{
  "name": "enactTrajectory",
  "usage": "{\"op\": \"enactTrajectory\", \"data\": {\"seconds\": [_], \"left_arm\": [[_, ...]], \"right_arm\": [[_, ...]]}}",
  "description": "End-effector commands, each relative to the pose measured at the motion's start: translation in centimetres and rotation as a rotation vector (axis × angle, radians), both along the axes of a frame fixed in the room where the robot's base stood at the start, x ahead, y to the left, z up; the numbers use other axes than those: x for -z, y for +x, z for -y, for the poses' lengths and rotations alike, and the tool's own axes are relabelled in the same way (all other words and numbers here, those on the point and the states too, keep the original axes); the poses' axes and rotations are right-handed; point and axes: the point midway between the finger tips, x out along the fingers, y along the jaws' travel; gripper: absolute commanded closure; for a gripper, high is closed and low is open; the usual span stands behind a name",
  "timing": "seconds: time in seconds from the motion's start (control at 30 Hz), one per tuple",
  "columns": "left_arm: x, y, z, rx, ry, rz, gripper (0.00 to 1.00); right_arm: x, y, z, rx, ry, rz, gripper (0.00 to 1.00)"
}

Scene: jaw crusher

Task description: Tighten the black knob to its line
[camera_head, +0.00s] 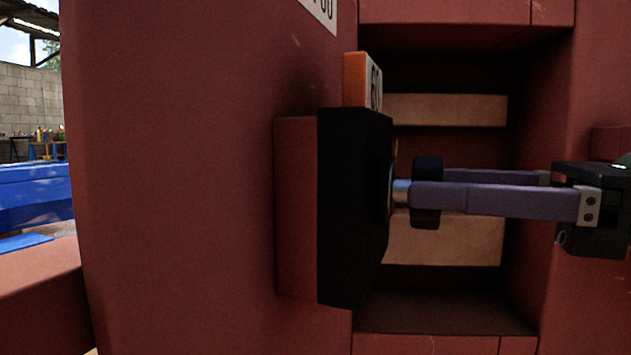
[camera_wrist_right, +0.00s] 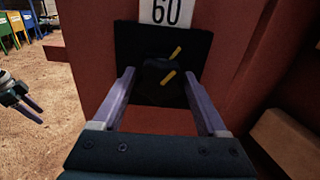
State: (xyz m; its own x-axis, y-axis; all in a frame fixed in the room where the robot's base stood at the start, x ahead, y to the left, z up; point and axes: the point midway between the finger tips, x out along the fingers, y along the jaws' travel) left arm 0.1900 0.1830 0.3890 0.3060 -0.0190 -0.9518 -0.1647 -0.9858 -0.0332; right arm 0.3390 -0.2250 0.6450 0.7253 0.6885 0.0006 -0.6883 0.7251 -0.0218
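The black knob (camera_head: 427,220) sticks out on a short metal shaft (camera_head: 401,190) from a black plate (camera_head: 350,200) on the red machine. In the right wrist view the dark knob (camera_wrist_right: 152,72) blends into the plate (camera_wrist_right: 130,45). Two short slanted yellow marks (camera_wrist_right: 175,53) show there, one above the other and offset; I cannot tell for sure which is on the knob. My right gripper (camera_head: 428,190) is open, with its purple fingers on either side of the knob; gaps appear beside the knob in the wrist view. My left gripper (camera_wrist_right: 22,100) shows only at the wrist view's left edge.
A white label reading 60 (camera_wrist_right: 166,11) sits above the plate on an orange block (camera_head: 355,80). Red machine walls (camera_head: 200,180) enclose the recess, with beige blocks (camera_head: 450,110) behind the knob. Coloured bins (camera_wrist_right: 22,28) stand far off on open ground.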

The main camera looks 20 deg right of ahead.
Motion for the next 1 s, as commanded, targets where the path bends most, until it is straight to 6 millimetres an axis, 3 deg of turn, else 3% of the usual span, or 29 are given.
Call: {"op": "enactTrajectory", "data": {"seconds": [0.07, 0.53, 0.77, 1.0], "left_arm": [[0.0, 0.0, 0.1, -0.002, -0.003, 0.0, 0.43], [0.0, 0.0, 0.1, -0.003, -0.004, 0.0, 0.43], [-0.4, 0.0, 0.0, 0.0, 0.0, 0.0, 0.43], [-1.9, 0.0, -0.1, 0.004, 0.005, 0.001, 0.43]], "right_arm": [[0.0, 0.0, 0.0, 0.0, 0.0, 0.0, 0.35], [0.0, 0.0, 0.0, -0.001, 0.0, -0.001, 0.87], [-0.1, 0.0, 0.0, -0.001, 0.015, -0.015, 0.87], [-0.3, 0.0, 0.1, -0.001, 0.091, -0.091, 0.87]]}}
